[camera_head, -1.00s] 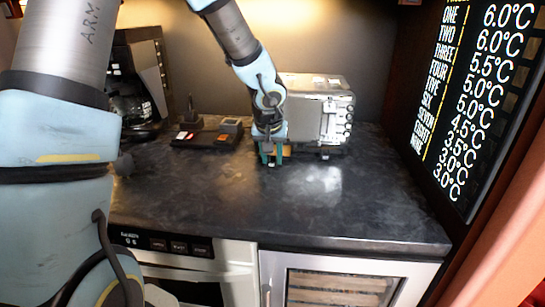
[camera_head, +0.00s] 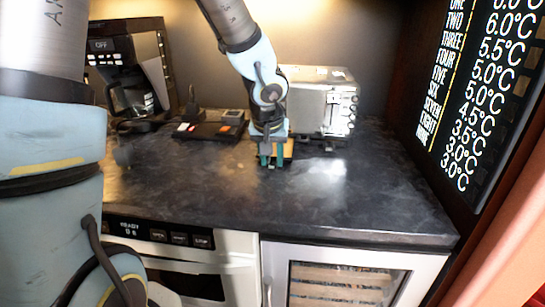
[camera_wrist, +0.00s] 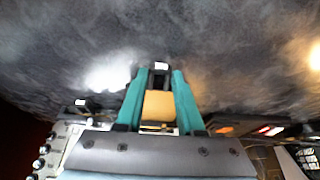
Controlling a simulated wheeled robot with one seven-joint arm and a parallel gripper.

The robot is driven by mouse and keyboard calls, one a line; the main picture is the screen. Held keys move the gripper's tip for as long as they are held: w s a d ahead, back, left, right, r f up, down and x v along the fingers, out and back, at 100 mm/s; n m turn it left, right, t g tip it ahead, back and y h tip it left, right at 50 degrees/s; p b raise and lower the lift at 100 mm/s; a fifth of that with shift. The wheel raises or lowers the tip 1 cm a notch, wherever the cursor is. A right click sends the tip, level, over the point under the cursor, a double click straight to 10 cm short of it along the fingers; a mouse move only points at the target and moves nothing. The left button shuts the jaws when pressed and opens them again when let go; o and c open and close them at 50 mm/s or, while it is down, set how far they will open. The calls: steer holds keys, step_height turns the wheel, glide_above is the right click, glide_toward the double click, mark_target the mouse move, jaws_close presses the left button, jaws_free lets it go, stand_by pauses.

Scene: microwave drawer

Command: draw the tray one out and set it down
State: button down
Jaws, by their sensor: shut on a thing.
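A tray with a dark handle end and a yellow-orange plate (camera_wrist: 159,106) is between the teal fingers of my gripper (camera_wrist: 161,72). In the head view, my gripper (camera_head: 272,160) is low over the counter, in front of the left part of the silver toaster (camera_head: 312,100). A bit of the orange plate (camera_head: 288,149) shows beside the fingers. My gripper is shut on this tray. I cannot tell whether its rear end is clear of the toaster. A second dark handle with a white tag (camera_wrist: 80,103) sticks out from the toaster's base.
A dark panel with red and orange labels (camera_head: 210,131) lies left of my gripper. A coffee maker (camera_head: 135,70) stands at the back left. The dark counter (camera_head: 360,190) is clear in front and to the right, up to its front edge. A lit temperature board (camera_head: 480,90) hangs at right.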

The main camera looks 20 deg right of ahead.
mark_target(268, 186)
steer(key=shift+s+a+b, duration=0.3)
steer(key=shift+s+a, duration=0.3)
steer(key=shift+s, duration=0.45)
steer(key=shift+s+a+b, duration=0.3)
steer(key=shift+s+a, duration=0.25)
steer(key=shift+s, duration=0.55)
steer(key=shift+s+a+b, duration=0.3)
steer(key=shift+s+a, duration=0.3)
steer(key=shift+s, duration=0.45)
steer(key=shift+f+b, duration=0.45)
steer(key=shift+b, duration=0.2)
steer(key=shift+r, duration=0.1)
